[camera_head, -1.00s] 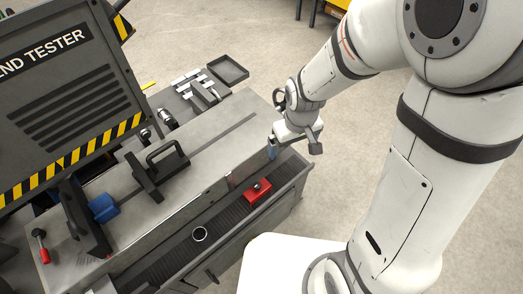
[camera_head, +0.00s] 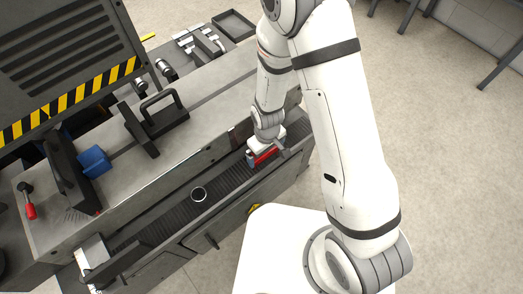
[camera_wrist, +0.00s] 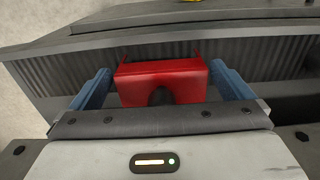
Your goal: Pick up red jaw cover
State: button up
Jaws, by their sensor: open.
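The red jaw cover (camera_head: 264,157) lies on the dark ribbed tray along the front of the bench machine. My gripper (camera_head: 265,154) is down over it and hides part of it in the head view. In the wrist view the red jaw cover (camera_wrist: 162,80) sits between the two blue fingers of my gripper (camera_wrist: 160,88), which are open on either side. A narrow gap shows on its left; on its right the finger is very close, and I cannot tell if it touches.
The machine bed (camera_head: 190,125) rises behind the tray, with a black-handled fixture (camera_head: 155,122) and a blue block (camera_head: 94,161). An empty black tray (camera_head: 234,24) stands at the back.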

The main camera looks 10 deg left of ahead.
notch_tip(320, 180, down, 2)
jog(key=shift+f, duration=0.1)
jog(key=c, duration=0.7)
